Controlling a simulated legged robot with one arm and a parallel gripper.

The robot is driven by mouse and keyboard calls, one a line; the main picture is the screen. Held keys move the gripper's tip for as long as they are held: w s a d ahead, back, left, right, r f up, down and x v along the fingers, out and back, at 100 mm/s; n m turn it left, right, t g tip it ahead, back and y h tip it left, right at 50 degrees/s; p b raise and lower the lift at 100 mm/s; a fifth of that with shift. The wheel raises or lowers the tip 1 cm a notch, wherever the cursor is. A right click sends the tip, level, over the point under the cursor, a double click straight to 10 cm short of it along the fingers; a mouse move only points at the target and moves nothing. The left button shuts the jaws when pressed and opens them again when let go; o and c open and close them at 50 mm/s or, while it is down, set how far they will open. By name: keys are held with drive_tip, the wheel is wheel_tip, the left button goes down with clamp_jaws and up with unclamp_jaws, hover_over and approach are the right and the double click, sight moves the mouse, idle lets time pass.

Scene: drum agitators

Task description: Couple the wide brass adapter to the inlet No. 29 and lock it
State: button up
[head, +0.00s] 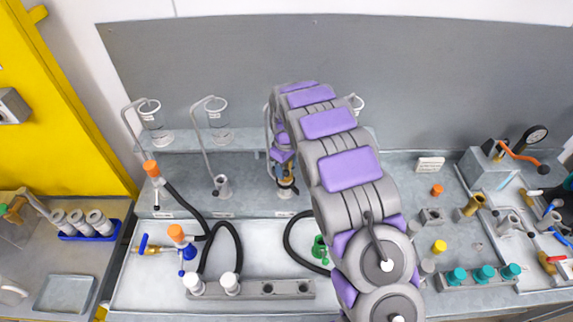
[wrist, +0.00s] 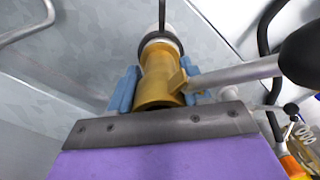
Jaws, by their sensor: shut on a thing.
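My gripper (wrist: 160,88) is shut on a brass adapter (wrist: 158,72), with one blue finger on each side of it. The adapter's upper end meets a dark ring and a pale pipe end; I cannot tell whether it is seated or only touching. A grey lever with a black knob (wrist: 308,55) runs right from a brass lug beside the adapter. In the head view my gripper (head: 285,180) is at the third station on the back bench, mostly hidden by my arm. The station labels are too small to read, so No. 29 cannot be confirmed.
Glass beakers (head: 217,112) stand on the shelf, with bent tubes beside them. A grey block with white caps (head: 230,284) is in front. Another brass piece (head: 472,205) and a teal-knobbed rack (head: 485,275) are at right.

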drive_tip(key=shift+s+a, duration=0.1)
drive_tip(key=shift+a, duration=0.2)
drive_tip(key=shift+f, duration=0.4)
idle(0.5)
drive_tip(key=o, duration=1)
drive_tip(key=shift+c, duration=0.2)
drive_tip(key=o, duration=0.4)
drive_tip(key=shift+a, duration=0.15)
drive_tip(key=shift+o, duration=0.2)
drive_tip(key=shift+o, duration=0.2)
drive_tip(key=shift+d, duration=0.2)
wheel_tip(320, 180, up, 17)
drive_tip(key=p, duration=0.4)
